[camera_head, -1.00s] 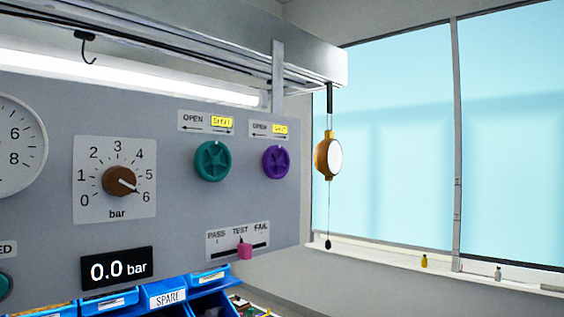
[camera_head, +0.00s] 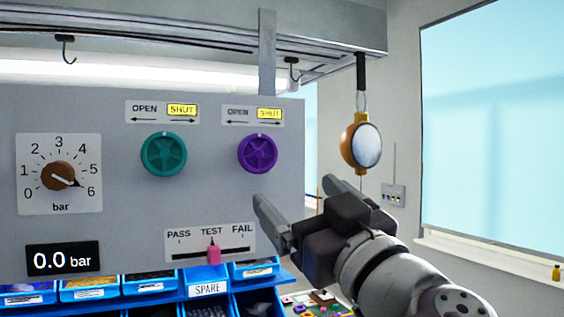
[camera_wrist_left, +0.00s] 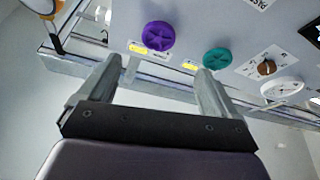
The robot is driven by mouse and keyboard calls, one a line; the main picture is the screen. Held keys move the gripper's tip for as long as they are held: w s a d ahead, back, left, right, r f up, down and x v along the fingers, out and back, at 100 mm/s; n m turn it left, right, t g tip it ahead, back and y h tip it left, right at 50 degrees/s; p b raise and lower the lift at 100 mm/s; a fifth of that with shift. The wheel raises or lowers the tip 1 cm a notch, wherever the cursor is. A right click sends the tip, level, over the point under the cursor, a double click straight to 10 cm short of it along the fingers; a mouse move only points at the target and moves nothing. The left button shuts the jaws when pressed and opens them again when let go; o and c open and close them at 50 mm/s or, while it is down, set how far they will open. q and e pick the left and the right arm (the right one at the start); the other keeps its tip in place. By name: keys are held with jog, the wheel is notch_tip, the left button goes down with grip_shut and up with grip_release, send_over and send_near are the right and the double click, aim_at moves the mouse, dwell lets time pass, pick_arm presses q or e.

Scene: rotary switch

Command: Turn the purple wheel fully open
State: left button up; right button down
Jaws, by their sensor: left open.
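The purple wheel (camera_head: 257,153) is a round ribbed knob on the grey panel, under a label with OPEN on the left and SHUT highlighted yellow on the right. In the left wrist view the purple wheel (camera_wrist_left: 158,36) appears beyond the fingertips, with the picture turned upside down. My left gripper (camera_head: 294,194) is open and empty, below and right of the wheel in the head view and apart from it. Its two fingers also show in the left wrist view (camera_wrist_left: 158,70). My right gripper is not in view.
A teal wheel (camera_head: 164,154) sits left of the purple one. A pink slider (camera_head: 213,253) is below, and a brown dial (camera_head: 58,176) is at left. A gauge (camera_head: 361,145) hangs at right of the panel. Blue bins (camera_head: 207,279) stand underneath.

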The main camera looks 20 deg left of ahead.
aim_at(260, 156)
pick_arm(q)
jog(key=p+x, duration=0.1)
jog(key=x, duration=0.2)
jog(key=p+x, duration=0.2)
jog(key=x, duration=0.1)
jog(key=p+x, duration=0.2)
jog(key=x, duration=0.1)
jog(key=shift+w+d+r, duration=0.15)
jog(key=shift+w+r, duration=0.25)
jog(key=shift+w, duration=0.15)
jog(key=shift+w+a+r+p, duration=0.1)
jog(key=shift+w+a+p, duration=0.1)
jog(key=shift+a, duration=0.4)
jog(key=shift+w+a+r+p, duration=0.1)
jog(key=shift+a+r+p, duration=0.05)
jog(key=shift+a, duration=0.45)
jog(key=shift+s+a, duration=0.1)
jog(key=shift+a, duration=0.4)
jog(key=shift+w+d, duration=0.25)
jog(key=shift+d, duration=0.1)
jog(key=shift+w+d, duration=0.1)
jog(key=c, duration=1)
jog(key=shift+c, duration=0.2)
